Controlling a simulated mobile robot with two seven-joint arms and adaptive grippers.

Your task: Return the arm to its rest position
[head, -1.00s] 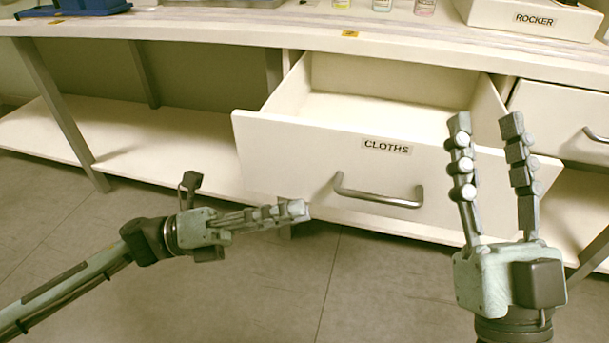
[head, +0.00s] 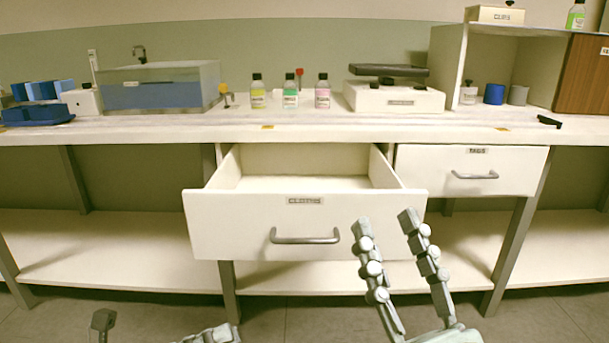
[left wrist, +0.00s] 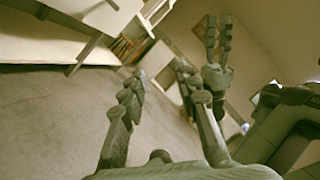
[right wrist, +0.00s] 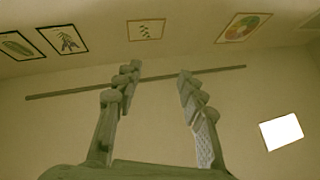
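My right gripper (head: 390,232) points upward in front of the open cloths drawer, with its two fingers apart and nothing between them.
The cloths drawer (head: 240,225) is pulled out and looks empty inside. The tags drawer (head: 425,170) is closed. On the bench (head: 330,130) stand a yellow bottle (head: 258,95), a green bottle (head: 290,98), a pink bottle (head: 322,97), a rocker (head: 395,97) and a water bath (head: 160,92).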

